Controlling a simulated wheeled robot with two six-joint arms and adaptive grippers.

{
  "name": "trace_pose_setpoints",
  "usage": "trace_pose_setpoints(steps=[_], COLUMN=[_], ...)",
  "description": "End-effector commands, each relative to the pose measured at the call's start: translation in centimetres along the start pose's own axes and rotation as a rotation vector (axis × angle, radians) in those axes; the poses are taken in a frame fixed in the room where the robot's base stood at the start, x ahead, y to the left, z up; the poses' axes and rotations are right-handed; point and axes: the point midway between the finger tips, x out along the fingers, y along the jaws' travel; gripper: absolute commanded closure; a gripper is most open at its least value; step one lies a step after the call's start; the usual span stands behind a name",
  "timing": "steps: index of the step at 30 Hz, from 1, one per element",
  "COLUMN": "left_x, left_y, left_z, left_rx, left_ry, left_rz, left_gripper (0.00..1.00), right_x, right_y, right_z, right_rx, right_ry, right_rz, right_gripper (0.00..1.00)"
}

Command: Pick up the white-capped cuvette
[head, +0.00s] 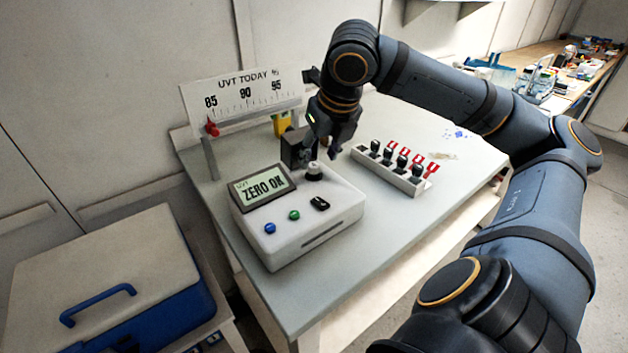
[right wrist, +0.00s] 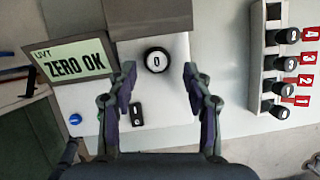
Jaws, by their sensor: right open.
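The white-capped cuvette (right wrist: 156,60) sits upright in the meter (head: 300,215), its white cap marked 0 inside a dark ring. In the head view its pale cap (head: 314,167) shows on top of the meter, just below my right gripper (head: 328,148). In the right wrist view my right gripper (right wrist: 159,75) is open, with one finger on each side of the cap and clear gaps between. The cuvette's body is hidden in the meter. My left gripper is not in view.
A white rack (head: 392,172) with several black-capped cuvettes and red number tags stands to the right. The meter's display (head: 263,187) reads ZERO OK. A UVT TODAY scale board (head: 240,97) stands behind. A blue-and-white case (head: 110,270) is at the left.

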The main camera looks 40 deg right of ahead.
Motion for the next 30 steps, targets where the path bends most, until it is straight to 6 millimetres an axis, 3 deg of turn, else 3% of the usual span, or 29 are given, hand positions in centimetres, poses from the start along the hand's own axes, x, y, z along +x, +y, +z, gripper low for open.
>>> trace_pose_setpoints(steps=[1,6,14,25,30], left_x=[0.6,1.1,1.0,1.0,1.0], left_y=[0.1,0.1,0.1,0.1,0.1], left_z=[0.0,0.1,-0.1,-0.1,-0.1], left_rx=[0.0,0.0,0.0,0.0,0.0], left_ry=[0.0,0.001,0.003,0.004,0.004], left_rz=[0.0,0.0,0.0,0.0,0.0], left_gripper=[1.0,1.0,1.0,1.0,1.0], right_x=[1.3,3.5,3.7,3.7,3.7], right_y=[0.3,0.4,0.4,0.4,0.4], right_z=[-0.4,-0.4,-0.3,-0.3,-0.3], right_rx=[-0.002,0.0,0.0,0.0,0.0], right_ry=[0.004,0.002,0.0,0.0,0.0], right_rz=[0.001,0.001,0.001,0.0,0.0], right_gripper=[0.49,0.49,0.49,1.0,1.0])
